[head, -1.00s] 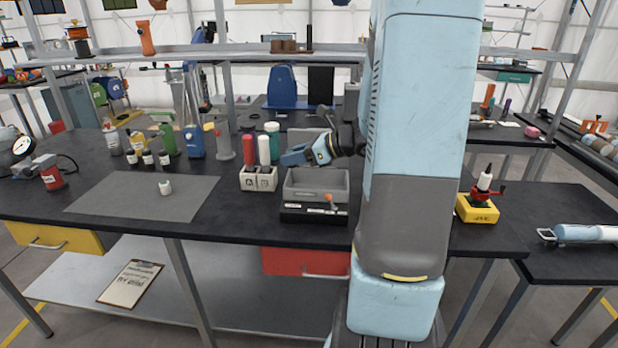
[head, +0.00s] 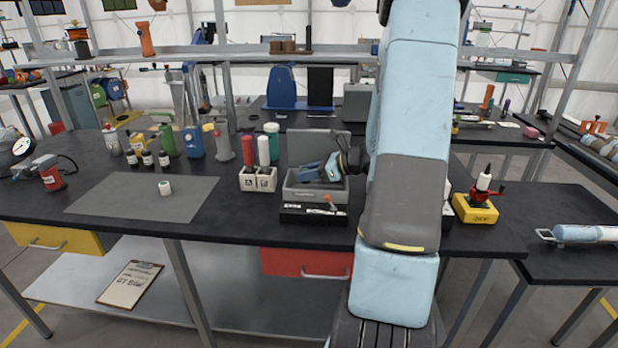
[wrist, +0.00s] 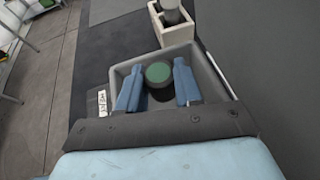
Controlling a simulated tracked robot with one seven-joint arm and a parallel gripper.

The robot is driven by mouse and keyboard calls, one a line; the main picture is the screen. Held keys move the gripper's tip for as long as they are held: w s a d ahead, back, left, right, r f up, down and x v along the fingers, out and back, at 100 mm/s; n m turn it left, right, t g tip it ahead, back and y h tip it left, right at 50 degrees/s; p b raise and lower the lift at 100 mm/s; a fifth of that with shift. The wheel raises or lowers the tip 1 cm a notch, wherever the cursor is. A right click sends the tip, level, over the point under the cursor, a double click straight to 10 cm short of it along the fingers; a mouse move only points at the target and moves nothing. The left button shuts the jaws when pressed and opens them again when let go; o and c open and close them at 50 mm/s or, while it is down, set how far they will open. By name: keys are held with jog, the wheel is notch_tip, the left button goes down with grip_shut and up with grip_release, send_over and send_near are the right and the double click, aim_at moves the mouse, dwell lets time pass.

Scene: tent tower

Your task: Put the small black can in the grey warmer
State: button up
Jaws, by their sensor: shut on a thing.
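The grey warmer (head: 338,197) is an open box on a dark base on the bench, with its raised lid (head: 304,150) behind it. My gripper (head: 305,175) reaches down into its opening from the right. In the wrist view my gripper (wrist: 157,72) has a blue finger on either side of a small dark can (wrist: 158,73) with a round green top. The can is held upright between the fingers, within the warmer's walls (wrist: 213,88). I cannot tell whether it touches the warmer's floor. In the head view the can is hidden.
A white two-slot holder (head: 258,180) with red and white bottles stands close to the warmer's left. Several small dark jars (head: 147,158) stand farther left. A white jar (head: 165,187) sits on a grey mat (head: 120,200). A yellow block (head: 475,208) is at right.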

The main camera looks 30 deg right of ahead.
jog(key=shift+f, duration=0.7)
jog(key=shift+f, duration=0.3)
jog(key=shift+s+f, duration=0.1)
jog(key=shift+f, duration=0.05)
